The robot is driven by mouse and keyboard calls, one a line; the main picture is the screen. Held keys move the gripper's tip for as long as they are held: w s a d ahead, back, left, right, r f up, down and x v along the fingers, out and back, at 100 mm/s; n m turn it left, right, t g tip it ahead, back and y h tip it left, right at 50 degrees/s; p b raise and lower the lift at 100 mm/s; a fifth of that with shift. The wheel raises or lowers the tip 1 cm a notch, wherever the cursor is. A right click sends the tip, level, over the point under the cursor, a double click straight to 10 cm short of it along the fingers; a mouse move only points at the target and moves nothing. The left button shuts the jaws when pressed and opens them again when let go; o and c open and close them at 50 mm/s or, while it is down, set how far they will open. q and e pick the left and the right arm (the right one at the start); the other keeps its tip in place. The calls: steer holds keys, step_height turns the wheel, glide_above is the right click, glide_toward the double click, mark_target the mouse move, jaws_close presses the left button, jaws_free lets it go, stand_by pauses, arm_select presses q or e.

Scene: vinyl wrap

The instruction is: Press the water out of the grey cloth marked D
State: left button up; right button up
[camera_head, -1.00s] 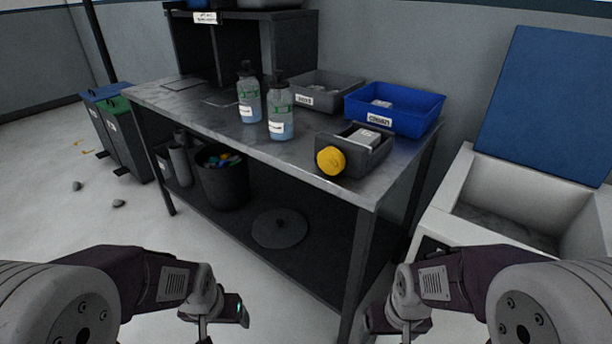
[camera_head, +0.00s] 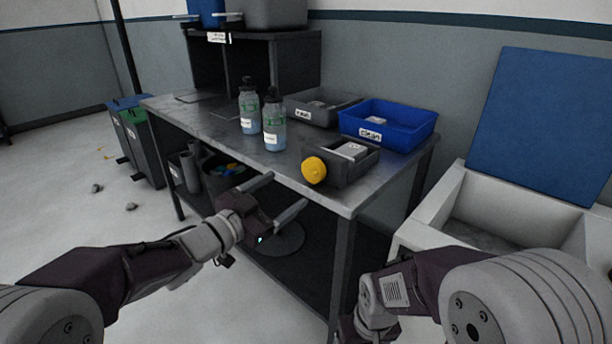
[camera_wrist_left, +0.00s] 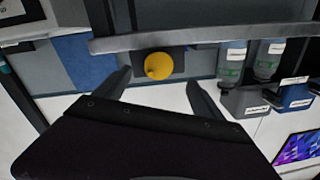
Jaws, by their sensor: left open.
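I cannot make out a grey cloth marked D in either view. A dark open box (camera_head: 340,168) with a round yellow knob (camera_head: 314,170) stands at the near right corner of the workbench, with a small pale labelled item inside. The yellow knob also shows in the left wrist view (camera_wrist_left: 158,66), beyond the fingers. My left gripper (camera_head: 288,190) is open and empty at the bench's front edge, to the left of the knob and apart from it. My right gripper's fingers are out of sight; only the arm shows at the lower right.
Two bottles (camera_head: 249,112) (camera_head: 274,126) stand on the workbench (camera_head: 215,122). Behind are a grey bin (camera_head: 300,112) and a blue bin (camera_head: 405,140) marked clean, both with contents. A white chest (camera_head: 420,232) with a raised blue lid stands right. A black bucket (camera_head: 212,190) sits on the lower shelf.

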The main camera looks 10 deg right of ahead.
mark_target(310, 172)
arm_select(q)
steer(key=b+x, duration=0.1)
steer(key=x, duration=0.8)
steer(key=shift+s+d+b, duration=0.1)
steer(key=shift+d+b, duration=0.05)
steer(key=shift+b, duration=0.15)
steer(key=c, duration=1.4)
steer(key=shift+o, duration=0.2)
steer(key=shift+r+p, duration=0.2)
steer(key=shift+p, duration=0.2)
steer(key=n+p, duration=0.4)
steer(key=p, duration=0.3)
steer(key=shift+r, duration=0.15)
steer(key=shift+n+p, duration=1.1)
steer(key=shift+n, duration=0.1)
steer(key=shift+f, duration=0.25)
